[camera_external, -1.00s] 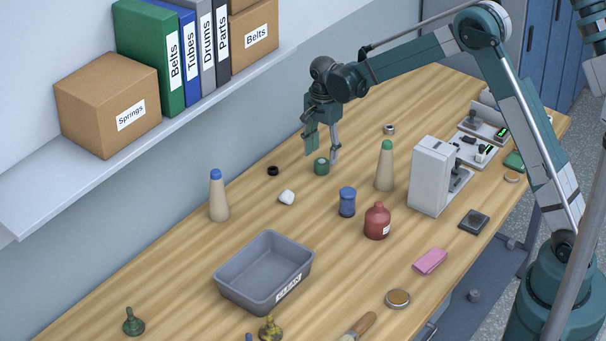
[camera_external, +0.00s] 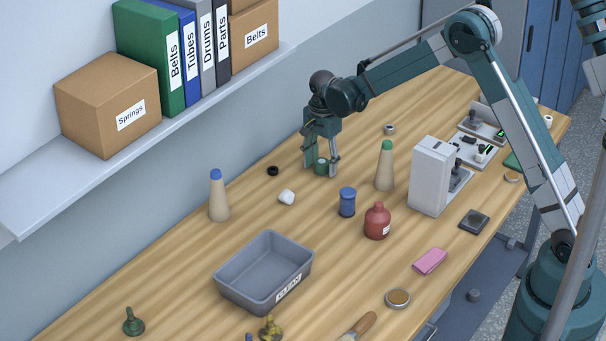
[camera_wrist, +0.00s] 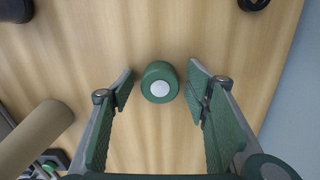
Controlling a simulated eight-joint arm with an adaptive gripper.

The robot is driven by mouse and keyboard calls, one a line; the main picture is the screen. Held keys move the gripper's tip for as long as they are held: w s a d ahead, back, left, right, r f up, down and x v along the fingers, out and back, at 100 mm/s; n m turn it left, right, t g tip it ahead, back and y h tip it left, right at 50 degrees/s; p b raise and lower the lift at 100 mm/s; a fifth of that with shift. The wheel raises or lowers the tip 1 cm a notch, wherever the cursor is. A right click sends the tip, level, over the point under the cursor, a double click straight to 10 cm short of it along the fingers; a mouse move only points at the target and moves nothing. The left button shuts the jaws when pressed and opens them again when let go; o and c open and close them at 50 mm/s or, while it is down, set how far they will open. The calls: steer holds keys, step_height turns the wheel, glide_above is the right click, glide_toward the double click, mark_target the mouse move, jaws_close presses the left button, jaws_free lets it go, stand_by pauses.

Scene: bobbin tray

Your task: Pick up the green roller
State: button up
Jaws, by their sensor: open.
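The green roller (camera_external: 321,166) stands upright on the wooden table, near the wall side. In the wrist view the green roller (camera_wrist: 160,82) shows its round top with a pale centre disc. My gripper (camera_external: 321,170) is lowered around it in the external view, one finger on each side. In the wrist view my gripper (camera_wrist: 160,88) is open, with the roller between the fingertips and a visible gap on both sides. The lower part of the roller is partly hidden by the fingers in the external view.
A cone with a green tip (camera_external: 385,167) stands to the right. A black ring (camera_external: 272,170) and a white piece (camera_external: 287,197) lie to the left. A blue spool (camera_external: 347,202), a red bottle (camera_external: 377,221) and a grey bin (camera_external: 233,289) are nearer the front.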

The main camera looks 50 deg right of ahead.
mark_target(321, 161)
steer(key=c, duration=1)
steer(key=shift+r, duration=0.15)
steer(key=shift+r, duration=4.9)
